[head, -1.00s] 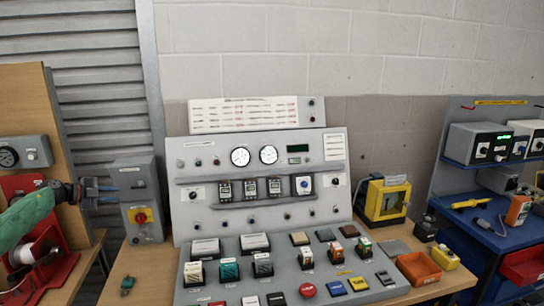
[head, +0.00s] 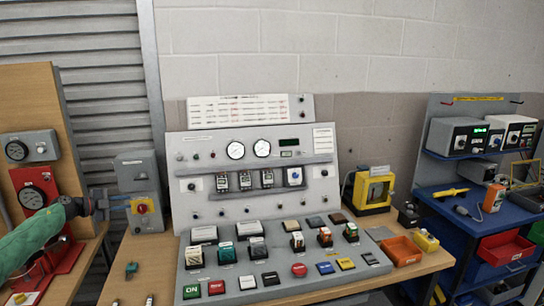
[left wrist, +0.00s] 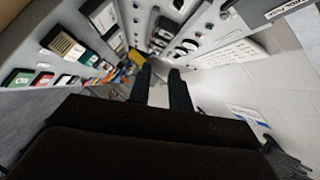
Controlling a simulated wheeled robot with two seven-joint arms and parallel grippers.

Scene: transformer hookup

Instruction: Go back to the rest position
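My left gripper (head: 110,205) comes in from the left in the head view, on an arm with a green sleeve. It is in front of the grey switch box with the red and yellow rotary knob (head: 141,207). In the left wrist view its two dark fingers (left wrist: 163,85) stand apart with nothing between them. The sloped grey control panel (head: 325,215) with dials, modules and push buttons stands to the right of the gripper, apart from it. My right gripper does not show in either view.
A yellow box (head: 374,190) and an orange tray (head: 401,250) are at the right of the wooden table (head: 150,270). A blue bench (head: 480,215) with instruments stands farther right. Red gauge equipment (head: 35,195) is at the left.

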